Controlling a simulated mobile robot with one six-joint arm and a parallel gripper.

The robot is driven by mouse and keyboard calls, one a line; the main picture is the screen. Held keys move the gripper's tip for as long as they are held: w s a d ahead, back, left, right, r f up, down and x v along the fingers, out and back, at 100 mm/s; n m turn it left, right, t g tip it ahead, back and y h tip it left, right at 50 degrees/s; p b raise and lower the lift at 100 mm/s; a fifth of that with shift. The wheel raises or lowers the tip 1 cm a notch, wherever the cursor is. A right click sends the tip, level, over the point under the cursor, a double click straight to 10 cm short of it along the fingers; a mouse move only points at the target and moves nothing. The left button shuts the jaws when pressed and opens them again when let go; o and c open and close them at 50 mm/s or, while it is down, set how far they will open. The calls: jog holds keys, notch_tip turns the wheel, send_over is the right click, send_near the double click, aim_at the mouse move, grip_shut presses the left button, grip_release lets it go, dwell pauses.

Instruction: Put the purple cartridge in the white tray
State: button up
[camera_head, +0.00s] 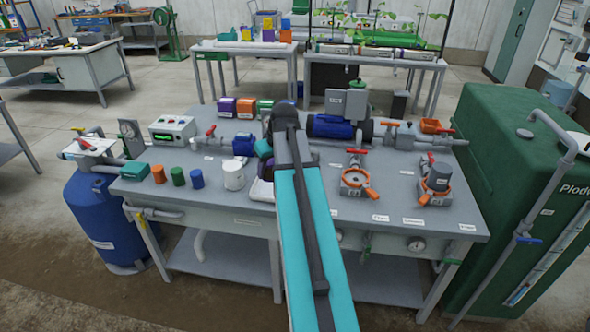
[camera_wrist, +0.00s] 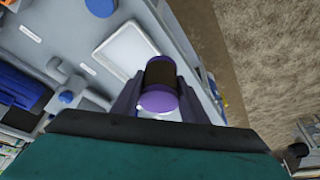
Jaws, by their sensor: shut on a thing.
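My gripper (camera_wrist: 160,98) is shut on the purple cartridge (camera_wrist: 159,76) in the wrist view. The cartridge has a dark middle band and purple ends. The white tray (camera_wrist: 118,50) is a shallow rectangle just above and left of the cartridge in the wrist view. The cartridge overlaps the tray's near right corner in the picture; I cannot tell its height above it.
On the grey bench (camera_head: 310,208), orange (camera_head: 158,174), green (camera_head: 178,177) and blue (camera_head: 197,179) cylinders stand left of a white tub (camera_head: 233,176). A blue pump (camera_head: 332,127) and red-handled valves are behind and right. A green tank (camera_head: 510,185) stands at the right.

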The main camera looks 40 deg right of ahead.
jog(key=w+a+r, duration=0.2)
jog(key=a, duration=1)
jog(key=w+a+r+n, duration=0.1)
jog(key=w+a+r, duration=0.1)
jog(key=a, duration=1)
jog(key=w+a+r, duration=0.3)
jog(key=a, duration=1)
jog(key=shift+w+y, duration=0.3)
jog(key=shift+w, duration=0.1)
